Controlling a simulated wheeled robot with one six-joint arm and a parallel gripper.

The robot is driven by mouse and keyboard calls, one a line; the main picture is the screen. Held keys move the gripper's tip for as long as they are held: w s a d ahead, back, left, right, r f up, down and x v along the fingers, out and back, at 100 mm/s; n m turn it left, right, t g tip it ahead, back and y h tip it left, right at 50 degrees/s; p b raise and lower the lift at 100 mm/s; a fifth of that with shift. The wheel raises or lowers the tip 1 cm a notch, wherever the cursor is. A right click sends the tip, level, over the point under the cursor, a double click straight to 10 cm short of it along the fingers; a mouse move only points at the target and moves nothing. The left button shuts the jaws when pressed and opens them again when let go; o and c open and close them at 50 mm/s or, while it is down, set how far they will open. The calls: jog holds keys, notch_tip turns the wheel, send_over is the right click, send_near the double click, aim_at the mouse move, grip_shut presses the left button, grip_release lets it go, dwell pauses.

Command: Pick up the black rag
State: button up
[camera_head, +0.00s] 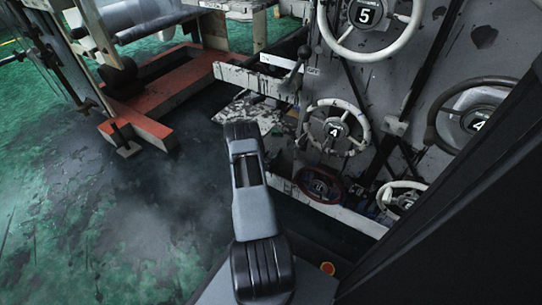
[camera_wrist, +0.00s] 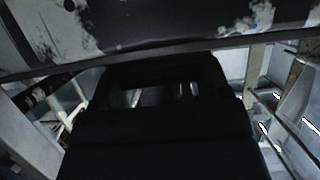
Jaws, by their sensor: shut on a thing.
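My gripper (camera_wrist: 165,95) is a dark shape filling the middle of the wrist view. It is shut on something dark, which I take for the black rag. The rag's outline cannot be told from the black gripper in the dim light. In the head view my arm reaches forward and down toward the foot of the wheel panel, and its own links hide the gripper and what it holds.
A red-brown frame (camera_head: 180,75) stands at the back left. The green, dark-stained floor (camera_head: 90,220) on the left is clear.

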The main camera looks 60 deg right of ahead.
jog(key=shift+c, duration=1)
jog(key=shift+r, duration=0.1)
